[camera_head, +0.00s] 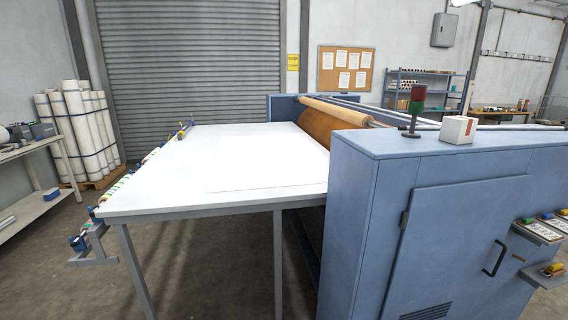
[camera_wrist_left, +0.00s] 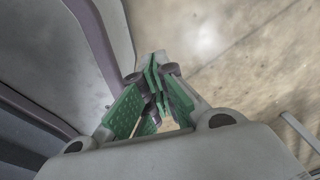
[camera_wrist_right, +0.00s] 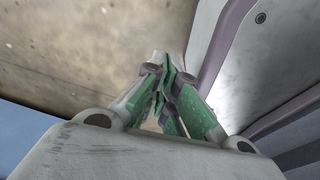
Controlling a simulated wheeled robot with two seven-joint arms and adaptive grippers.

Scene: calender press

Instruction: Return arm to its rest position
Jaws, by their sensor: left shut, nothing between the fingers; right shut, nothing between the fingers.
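My left gripper (camera_wrist_left: 160,82) shows in the left wrist view, its green-padded fingers brought together with nothing between them. It hangs over bare concrete floor, with a part of my own body at the left of that view. My right gripper (camera_wrist_right: 165,82) shows in the right wrist view, also with its fingers together and empty. Floor lies beyond it, and my own body is at the right. Neither arm nor gripper shows in the head view.
A large white table (camera_head: 200,160) stands ahead, joined to the blue calender press (camera_head: 430,210) at right. The press carries a signal lamp (camera_head: 416,105) and a small box (camera_head: 458,130). Wrapped rolls (camera_head: 85,125) stand at far left beside a grey bench (camera_head: 30,150). Floor in front is clear.

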